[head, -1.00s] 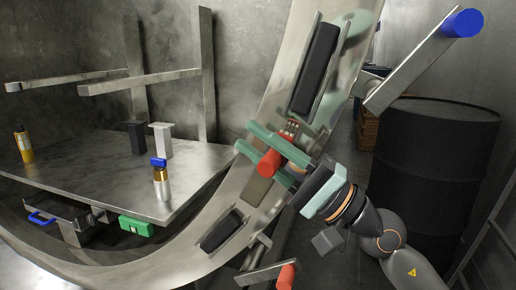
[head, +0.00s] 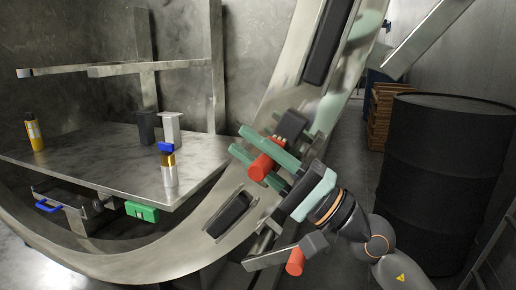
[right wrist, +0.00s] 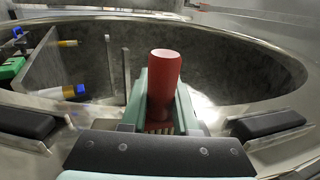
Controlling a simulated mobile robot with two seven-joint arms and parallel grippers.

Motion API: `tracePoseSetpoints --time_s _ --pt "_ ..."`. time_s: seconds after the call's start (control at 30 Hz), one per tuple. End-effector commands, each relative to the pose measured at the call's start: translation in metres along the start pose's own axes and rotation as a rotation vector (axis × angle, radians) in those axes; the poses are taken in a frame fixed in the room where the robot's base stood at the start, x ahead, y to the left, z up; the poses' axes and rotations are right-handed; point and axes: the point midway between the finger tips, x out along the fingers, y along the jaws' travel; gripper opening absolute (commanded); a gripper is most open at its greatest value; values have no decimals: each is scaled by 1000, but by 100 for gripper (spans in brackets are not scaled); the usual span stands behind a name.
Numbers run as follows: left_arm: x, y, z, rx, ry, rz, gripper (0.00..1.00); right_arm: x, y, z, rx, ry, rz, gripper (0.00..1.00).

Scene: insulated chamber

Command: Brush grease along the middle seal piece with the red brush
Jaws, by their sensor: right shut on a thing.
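My right gripper (head: 262,167) is shut on the red brush (head: 264,163), in front of the curved metal ring (head: 130,262). In the right wrist view, the brush's red handle (right wrist: 165,75) stands up between the green fingers, with pale bristles at its lower end. A dark block (head: 291,125) shows just behind the gripper, perhaps the middle seal piece; the gripper partly hides it, and I cannot tell whether the bristles touch it. A lower black seal piece (head: 230,214) and an upper one (head: 327,42) sit on the ring. My left gripper is not in view.
A metal table (head: 110,155) at left holds a yellow bottle (head: 34,131) and a blue-capped bottle (head: 168,166). A green box (head: 141,211) is below its edge. A red-ended lever (head: 294,262) is below my right gripper. A black drum (head: 440,175) stands at right.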

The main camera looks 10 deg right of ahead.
Motion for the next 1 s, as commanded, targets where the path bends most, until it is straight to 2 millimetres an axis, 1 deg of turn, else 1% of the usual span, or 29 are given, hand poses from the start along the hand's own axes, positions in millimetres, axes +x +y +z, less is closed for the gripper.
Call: tracePoseSetpoints --time_s 0.03,0.17,0.33,0.5,0.73,1.0 --pt "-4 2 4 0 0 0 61 -2 5 0 0 0 -1 0" --pt "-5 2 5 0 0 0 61 -1 9 -1 0 1 -1 0" --pt "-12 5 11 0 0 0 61 -3 24 -1 2 2 0 0" --pt "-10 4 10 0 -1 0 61 -2 35 -1 2 2 1 0" --pt "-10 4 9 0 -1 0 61 -3 43 -1 3 3 2 0" --pt "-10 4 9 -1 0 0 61 -5 66 -2 3 8 3 0"
